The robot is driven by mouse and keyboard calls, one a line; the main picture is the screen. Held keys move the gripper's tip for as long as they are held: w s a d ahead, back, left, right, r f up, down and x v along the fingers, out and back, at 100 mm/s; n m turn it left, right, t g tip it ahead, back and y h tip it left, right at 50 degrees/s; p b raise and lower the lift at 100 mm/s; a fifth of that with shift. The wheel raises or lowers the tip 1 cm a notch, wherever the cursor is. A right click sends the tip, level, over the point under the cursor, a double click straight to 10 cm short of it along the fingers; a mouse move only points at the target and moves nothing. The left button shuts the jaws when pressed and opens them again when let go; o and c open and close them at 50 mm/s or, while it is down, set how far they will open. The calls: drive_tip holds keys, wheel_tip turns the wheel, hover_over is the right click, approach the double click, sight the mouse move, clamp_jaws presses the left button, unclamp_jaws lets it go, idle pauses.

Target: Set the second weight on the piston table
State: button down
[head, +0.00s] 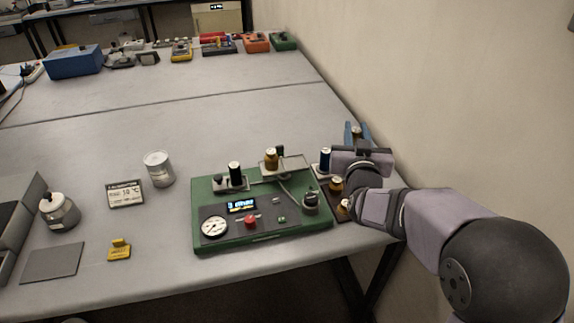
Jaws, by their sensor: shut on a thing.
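My gripper (356,131) is at the right side of the table, to the right of the green apparatus (265,235). Its blue fingers are shut on a small brass-coloured weight (357,129), mostly hidden between them. The piston table (293,163) is a small pale plate above the back right of the apparatus. One brass weight (271,158) stands upright on its left part. My gripper is apart from the plate, to its right and farther back. Two more brass weights (336,185) are on a dark tray (342,217), partly hidden by my arm.
A dark blue cylinder (325,160) stands between the piston table and my gripper. A black cylinder (235,173) stands on the apparatus's left side. The wall is close on the right.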

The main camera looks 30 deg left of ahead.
drive_tip(key=a+r+n+g+y, duration=0.9)
drive_tip(key=a+r, duration=0.1)
drive_tip(key=a, duration=0.3)
drive_tip(key=n+g+y+b, duration=0.1)
drive_tip(key=n+g+b, duration=0.1)
drive_tip(key=n+g, duration=0.6)
hover_over(296, 163)
wheel_tip(296, 163, down, 10)
drive_tip(key=m+g, duration=0.2)
drive_tip(key=shift+a+f+p, duration=0.1)
drive_tip(key=shift+f+p, duration=0.65)
drive_tip(key=shift+f, duration=3.95)
drive_tip(key=shift+f, duration=0.1)
drive_tip(key=shift+f, duration=0.15)
drive_tip(key=c, duration=1.5)
unclamp_jaws()
drive_tip(key=shift+c, duration=0.2)
